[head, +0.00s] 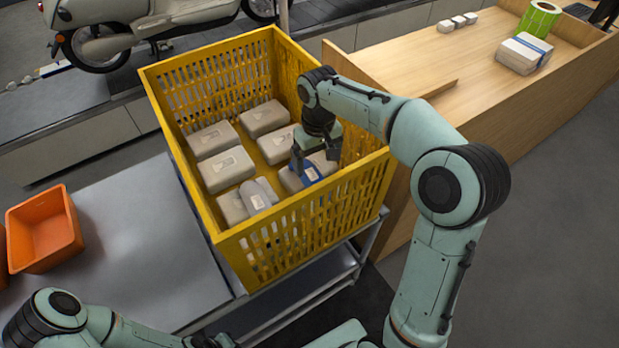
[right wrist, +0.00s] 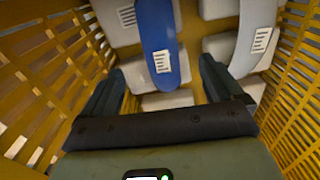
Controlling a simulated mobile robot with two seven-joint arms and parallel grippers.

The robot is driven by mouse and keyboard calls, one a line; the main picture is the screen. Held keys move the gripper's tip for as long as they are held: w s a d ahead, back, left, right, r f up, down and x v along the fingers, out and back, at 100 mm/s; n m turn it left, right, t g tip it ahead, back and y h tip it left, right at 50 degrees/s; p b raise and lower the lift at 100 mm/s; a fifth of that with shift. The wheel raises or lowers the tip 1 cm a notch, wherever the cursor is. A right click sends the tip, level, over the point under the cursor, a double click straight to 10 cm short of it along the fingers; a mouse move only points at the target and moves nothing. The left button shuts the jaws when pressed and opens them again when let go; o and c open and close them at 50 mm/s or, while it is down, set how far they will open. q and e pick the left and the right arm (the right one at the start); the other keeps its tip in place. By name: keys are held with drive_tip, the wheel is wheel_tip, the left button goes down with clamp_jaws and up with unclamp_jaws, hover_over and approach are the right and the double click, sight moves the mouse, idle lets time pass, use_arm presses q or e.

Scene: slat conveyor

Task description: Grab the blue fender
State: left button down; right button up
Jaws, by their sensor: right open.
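The blue fender (head: 309,174) lies on pale boxes inside the yellow crate, partly hidden by my right gripper in the head view. In the right wrist view the blue fender (right wrist: 156,32) is a long curved piece with a white label, its near end between the fingers. My right gripper (head: 316,158) points down into the crate, above the fender. Its jaws are open, one finger to each side of the fender in the right wrist view (right wrist: 162,68), with gaps visible. My left arm shows at the lower left of the head view, but its gripper does not.
A light grey fender (head: 262,190) lies near the blue one, among several pale boxes (head: 211,139). The yellow crate's (head: 290,236) slotted walls surround my right gripper closely. An orange bin (head: 45,232) stands left; a wooden bench (head: 440,60) stands right. The grey table (head: 150,250) is mostly clear.

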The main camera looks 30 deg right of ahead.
hover_over(315, 181)
drive_tip(key=s, duration=0.1)
wheel_tip(315, 181, down, 4)
drive_tip(key=shift+f, duration=0.25)
drive_tip(key=shift+w+f, duration=0.15)
drive_tip(key=shift+f, duration=0.3)
drive_tip(key=f, duration=0.4)
drive_tip(key=shift+w+f, duration=0.35)
drive_tip(key=shift+f, duration=0.05)
use_arm(q)
drive_tip(key=shift+s+f, duration=0.25)
drive_tip(key=shift+s, duration=0.15)
use_arm(e)
drive_tip(key=shift+s, duration=0.1)
drive_tip(key=c, duration=1.3)
drive_tip(key=shift+r, duration=0.1)
drive_tip(key=shift+c, duration=0.4)
drive_tip(key=shift+r, duration=0.15)
